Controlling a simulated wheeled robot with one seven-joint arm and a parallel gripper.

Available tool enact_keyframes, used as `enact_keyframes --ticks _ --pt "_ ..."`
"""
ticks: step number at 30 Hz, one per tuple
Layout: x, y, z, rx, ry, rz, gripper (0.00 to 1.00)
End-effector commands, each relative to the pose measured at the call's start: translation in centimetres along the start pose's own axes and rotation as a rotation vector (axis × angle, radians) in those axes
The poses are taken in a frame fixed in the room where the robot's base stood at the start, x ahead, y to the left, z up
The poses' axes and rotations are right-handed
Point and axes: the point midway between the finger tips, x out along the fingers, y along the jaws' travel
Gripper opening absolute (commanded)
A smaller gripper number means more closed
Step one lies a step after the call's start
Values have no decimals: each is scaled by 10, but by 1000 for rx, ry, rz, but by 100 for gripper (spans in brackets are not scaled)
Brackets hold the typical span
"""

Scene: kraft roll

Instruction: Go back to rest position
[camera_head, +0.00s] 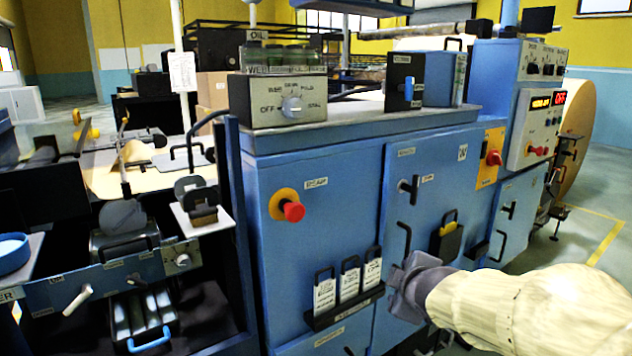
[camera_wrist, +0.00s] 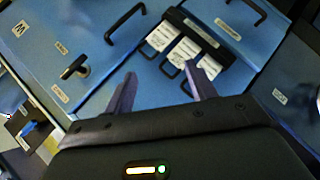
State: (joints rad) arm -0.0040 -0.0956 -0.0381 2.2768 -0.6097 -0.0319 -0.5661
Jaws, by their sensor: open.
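My gripper (camera_head: 408,284) is at the end of my pale arm, which comes in from the lower right in the head view. It is in front of the blue cabinet (camera_head: 340,205), right of the row of white tags. In the wrist view my gripper (camera_wrist: 158,85) shows two purple-grey fingers spread apart with nothing between them. Beyond the fingers lies the blue cabinet front. I cannot tell the exact gap between the fingers and the cabinet front.
A rack (camera_head: 343,309) holds white tags (camera_head: 349,280) with dark handles. A red emergency button (camera_head: 293,211) and black door handles stick out from the cabinet. A control box (camera_head: 290,98) with a knob stands on top. A brown kraft roll (camera_head: 578,115) is behind at right.

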Motion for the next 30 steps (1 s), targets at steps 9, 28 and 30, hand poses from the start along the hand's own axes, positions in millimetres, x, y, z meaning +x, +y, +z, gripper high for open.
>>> enact_keyframes --ticks 9,28,30 --pt "-6 -148 67 730 -391 -322 56" --pt "-72 -173 64 1095 -665 -442 56" --pt "-81 -160 59 1095 -665 -442 56"
